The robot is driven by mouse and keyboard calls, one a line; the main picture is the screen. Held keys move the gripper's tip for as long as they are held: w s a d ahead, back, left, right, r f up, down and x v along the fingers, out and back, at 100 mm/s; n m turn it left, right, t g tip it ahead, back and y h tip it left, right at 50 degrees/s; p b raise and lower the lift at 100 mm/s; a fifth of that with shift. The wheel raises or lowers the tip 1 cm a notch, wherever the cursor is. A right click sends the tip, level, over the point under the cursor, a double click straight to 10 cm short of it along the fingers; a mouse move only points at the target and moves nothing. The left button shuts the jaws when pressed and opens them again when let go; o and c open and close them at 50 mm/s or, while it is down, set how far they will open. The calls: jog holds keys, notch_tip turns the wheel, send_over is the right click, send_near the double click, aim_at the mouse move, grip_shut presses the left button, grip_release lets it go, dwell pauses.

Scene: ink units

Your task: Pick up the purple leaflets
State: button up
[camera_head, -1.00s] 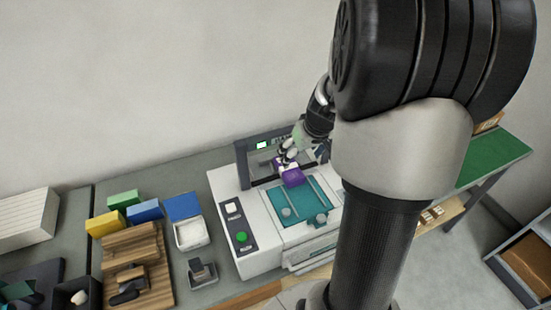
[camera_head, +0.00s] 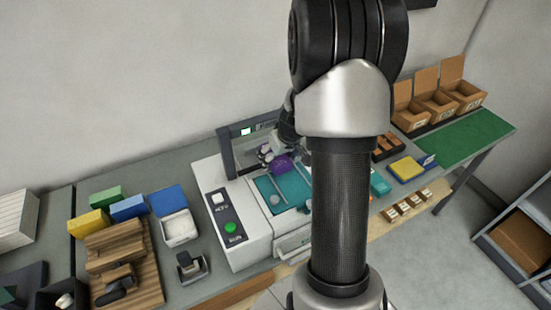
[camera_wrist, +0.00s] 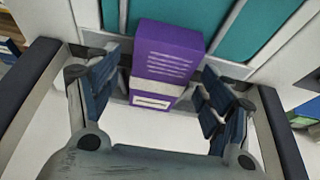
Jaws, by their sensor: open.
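The purple leaflets (camera_wrist: 165,55) are a stack with a white band around it, seen in the wrist view at the upper middle. They lie at the edge of a teal bed and also show in the head view (camera_head: 281,163). My gripper (camera_wrist: 163,100) is open, with one blue-grey finger on each side of the banded end of the stack. Gaps show between the fingers and the stack. In the head view my gripper is small and partly hidden by my arm.
The white machine (camera_head: 214,173) has a dark frame over its teal bed (camera_head: 264,187), close around my gripper. Left of it are a white tray (camera_head: 179,229) and a wooden rack (camera_head: 112,262). Right are a yellow pad (camera_head: 406,168), a green mat (camera_head: 470,136) and cardboard boxes (camera_head: 436,103).

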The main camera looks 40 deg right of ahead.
jog(key=shift+c, duration=0.3)
jog(key=c, duration=1.3)
jog(key=shift+o, duration=0.2)
jog(key=shift+r, duration=0.1)
